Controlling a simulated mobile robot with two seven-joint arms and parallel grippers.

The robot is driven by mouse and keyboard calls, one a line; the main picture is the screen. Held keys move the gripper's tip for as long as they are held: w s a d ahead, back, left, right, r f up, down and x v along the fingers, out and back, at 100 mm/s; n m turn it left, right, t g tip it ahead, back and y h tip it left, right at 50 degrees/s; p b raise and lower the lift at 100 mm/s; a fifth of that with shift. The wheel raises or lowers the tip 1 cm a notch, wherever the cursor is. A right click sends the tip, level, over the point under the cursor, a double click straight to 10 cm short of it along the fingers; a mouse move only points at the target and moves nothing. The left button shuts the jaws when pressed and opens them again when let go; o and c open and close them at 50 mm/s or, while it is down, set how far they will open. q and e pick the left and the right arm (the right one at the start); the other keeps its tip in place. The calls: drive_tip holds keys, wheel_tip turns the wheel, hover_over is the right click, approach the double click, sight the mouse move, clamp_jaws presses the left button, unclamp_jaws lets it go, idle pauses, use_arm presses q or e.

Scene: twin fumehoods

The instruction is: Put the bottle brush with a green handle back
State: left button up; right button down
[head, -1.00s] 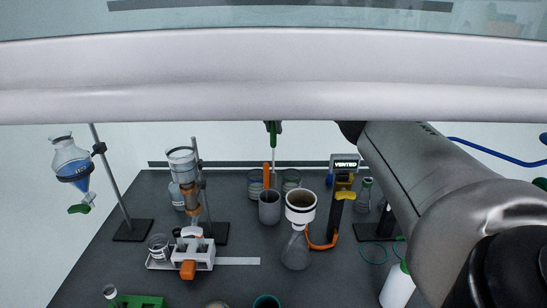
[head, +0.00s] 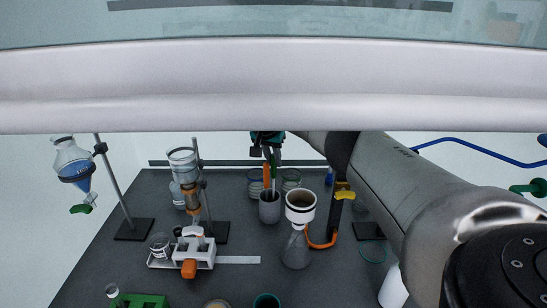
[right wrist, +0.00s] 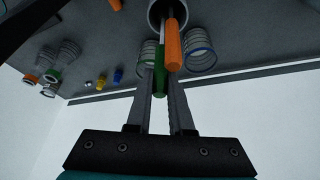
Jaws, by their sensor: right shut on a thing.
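The green-handled bottle brush (right wrist: 160,80) is held by its handle between the fingers of my right gripper (right wrist: 160,97). In the head view my right gripper (head: 268,152) is above the grey cup (head: 269,208) at the back middle of the worktop. The brush hangs roughly upright, its lower end at or inside the cup's mouth; the bristles are hidden. An orange-handled tool (head: 266,175) stands in the same cup, right beside the green handle in the right wrist view (right wrist: 173,45). My left gripper is not in view.
Two glass jars (head: 291,181) stand just behind the cup. A flask with a white funnel (head: 296,245) stands close in front to the right. A clamp stand with a glass vessel (head: 182,160) is to the left. The hood sash (head: 200,95) crosses the view above.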

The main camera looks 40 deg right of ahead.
drive_tip(key=shift+f, duration=0.3)
drive_tip(key=c, duration=0.8)
unclamp_jaws()
drive_tip(key=shift+r, duration=0.1)
drive_tip(key=shift+b, duration=0.5)
drive_tip(key=v, duration=1.5)
drive_tip(key=shift+s, duration=0.2)
drive_tip(key=shift+r, duration=0.1)
